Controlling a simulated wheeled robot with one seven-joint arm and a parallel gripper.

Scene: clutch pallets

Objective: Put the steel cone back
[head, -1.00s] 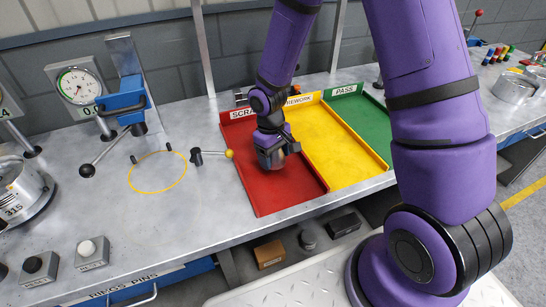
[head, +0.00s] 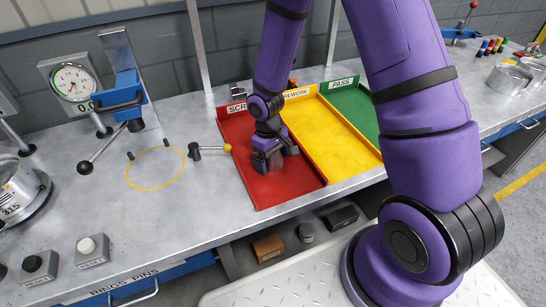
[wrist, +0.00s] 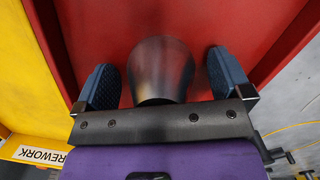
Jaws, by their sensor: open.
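The steel cone (wrist: 163,65) shows in the wrist view as a round, dull grey metal piece over the red scrap tray (wrist: 190,18). It sits between the two blue-padded fingers of my gripper (wrist: 161,75), with a visible gap on each side. My gripper is open and its crossbar hides the near part of the cone. In the head view my gripper (head: 273,160) is low inside the red tray (head: 290,193), pointing down. The cone cannot be made out clearly there, hidden by the fingers.
The yellow rework tray (head: 335,140) and green pass tray (head: 365,115) adjoin on the right.

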